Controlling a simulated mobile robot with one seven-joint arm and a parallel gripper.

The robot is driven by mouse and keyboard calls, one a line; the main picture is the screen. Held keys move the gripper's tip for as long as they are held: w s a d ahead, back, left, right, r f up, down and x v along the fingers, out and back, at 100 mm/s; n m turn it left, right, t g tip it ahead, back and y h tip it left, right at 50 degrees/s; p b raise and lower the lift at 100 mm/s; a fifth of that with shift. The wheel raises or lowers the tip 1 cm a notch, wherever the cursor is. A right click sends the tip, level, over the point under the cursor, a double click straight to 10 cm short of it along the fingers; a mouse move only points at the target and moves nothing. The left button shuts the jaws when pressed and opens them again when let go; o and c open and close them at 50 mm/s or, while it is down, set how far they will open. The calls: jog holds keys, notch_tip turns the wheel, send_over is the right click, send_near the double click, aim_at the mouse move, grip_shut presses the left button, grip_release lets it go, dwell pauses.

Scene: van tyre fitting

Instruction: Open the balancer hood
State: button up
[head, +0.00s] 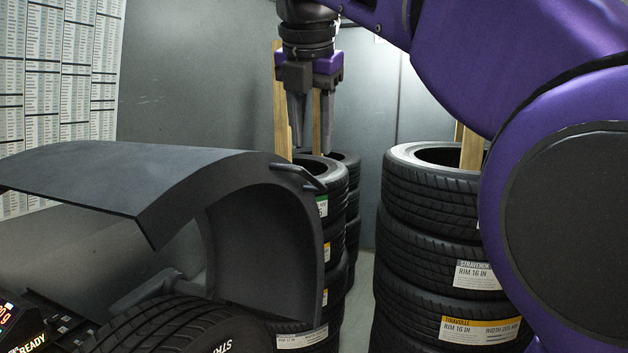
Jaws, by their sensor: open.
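The balancer hood (150,180) is a dark grey curved cover in the left half of the head view. It arches above a mounted tyre (170,330), with a visible gap between the two. A bar-like handle (300,177) juts from the hood's right upper edge. My gripper (312,148) points down, open and empty, at the upper middle. In the picture it is just above the handle and apart from it; the depth between them is hard to tell.
Tyre stacks stand behind the hood (340,180) and at the right (430,200), with wooden posts (281,110) rising there. A lit display (20,330) is at the lower left. A printed chart (60,80) hangs on the left wall. A narrow floor gap (360,290) separates the stacks.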

aim_at(313, 180)
jog(key=x, duration=0.9)
jog(key=shift+w+f, duration=0.1)
jog(key=shift+f, duration=0.05)
grip_shut()
dwell(1.0)
